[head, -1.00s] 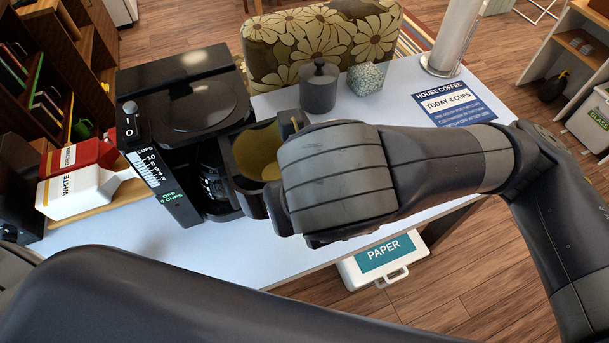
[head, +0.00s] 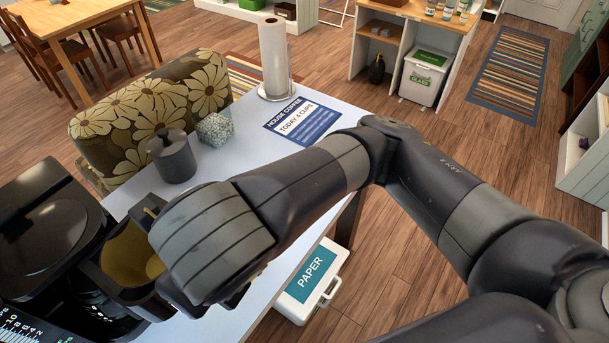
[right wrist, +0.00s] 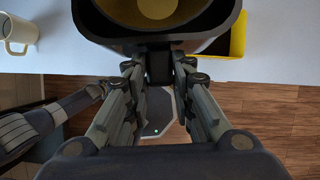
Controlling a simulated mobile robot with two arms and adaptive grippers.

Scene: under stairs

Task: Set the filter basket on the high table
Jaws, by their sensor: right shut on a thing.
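The filter basket (head: 118,290) is black with a yellow inside, at the lower left in the head view, beside the black coffee maker (head: 40,215). My right gripper (right wrist: 158,70) is shut on the basket's short black handle. In the right wrist view the basket (right wrist: 160,42) fills the top centre, close to the fingers. In the head view my right wrist hides the fingers and part of the basket. I cannot tell whether the basket still touches the machine. My left gripper is not in view. A wooden table (head: 75,18) with chairs stands at the far upper left.
The white counter holds a grey lidded jar (head: 173,158), a speckled cube (head: 215,130), a paper towel roll (head: 274,60) and a coffee sign (head: 302,121). A flowered chair (head: 150,105) stands behind it. A PAPER bin (head: 312,282) is on the floor; open wooden floor lies right.

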